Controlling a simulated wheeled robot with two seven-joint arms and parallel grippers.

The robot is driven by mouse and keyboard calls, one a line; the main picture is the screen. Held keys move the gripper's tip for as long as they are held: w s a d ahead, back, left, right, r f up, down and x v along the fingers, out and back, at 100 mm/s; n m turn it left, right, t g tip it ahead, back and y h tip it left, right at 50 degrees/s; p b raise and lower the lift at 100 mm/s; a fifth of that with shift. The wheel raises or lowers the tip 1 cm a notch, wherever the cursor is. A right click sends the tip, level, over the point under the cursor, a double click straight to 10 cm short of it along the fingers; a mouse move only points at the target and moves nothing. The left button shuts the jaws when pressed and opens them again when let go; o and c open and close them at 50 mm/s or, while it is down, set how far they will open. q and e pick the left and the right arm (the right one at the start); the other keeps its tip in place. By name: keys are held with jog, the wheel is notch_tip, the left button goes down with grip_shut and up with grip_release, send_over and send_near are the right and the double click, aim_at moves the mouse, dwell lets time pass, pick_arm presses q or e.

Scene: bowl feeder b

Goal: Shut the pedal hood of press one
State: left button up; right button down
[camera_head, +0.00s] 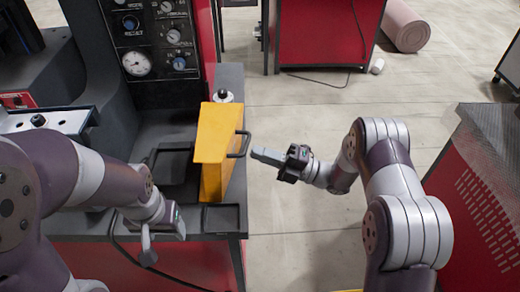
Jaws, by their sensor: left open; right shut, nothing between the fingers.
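The yellow hood (212,140) stands upright at the right end of the dark bench of the red press. A black handle (239,144) sticks out from its right side. I cannot see a pedal or tell how far the hood is from shut. My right gripper (262,156) is shut and empty, in the air just right of the handle and apart from it, pointing left. My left gripper (162,236) is open and empty, low over the front of the bench, left of and nearer than the hood.
A black knob on a pale base (223,96) stands behind the hood. A shallow black tray (222,218) lies in front of it. A gauge panel (150,40) rises at the back left. A red cabinet (470,190) is at the right; open floor (300,110) lies between.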

pick_arm(q)
jog(key=shift+r, duration=0.1)
pick_arm(e)
jog(key=shift+a+r, duration=0.1)
jog(key=shift+a, duration=0.25)
jog(key=shift+w, duration=0.1)
